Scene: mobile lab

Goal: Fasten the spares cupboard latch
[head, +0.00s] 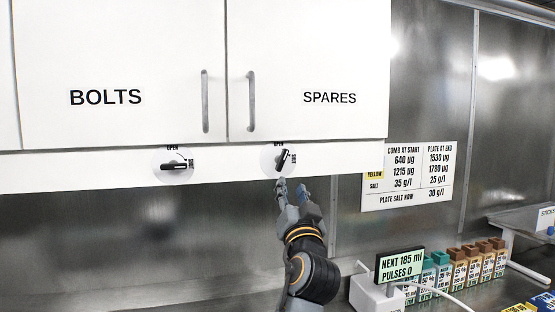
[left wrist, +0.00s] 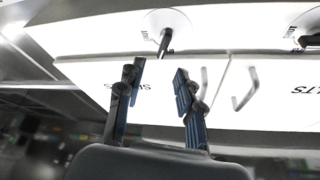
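The spares cupboard door (head: 315,65) is closed flush. Below it, the spares latch (head: 283,159) is a black lever on a round white plate, marked OPEN at the top and SHUT at the right. The lever is tilted, leaning right of upright, between the two marks. My left gripper (head: 290,188) is just below the latch, pointing up at it. In the left wrist view its fingers (left wrist: 158,72) are apart with nothing between them. The latch lever (left wrist: 164,43) shows beyond the fingertips there; contact cannot be seen. My right gripper is out of view.
The bolts cupboard (head: 100,60) is closed at the left, its latch (head: 175,166) lying level towards SHUT. Door handles (head: 251,100) stick out above my gripper. A display box (head: 400,264) and several small labelled boxes (head: 485,260) stand on the counter at the right.

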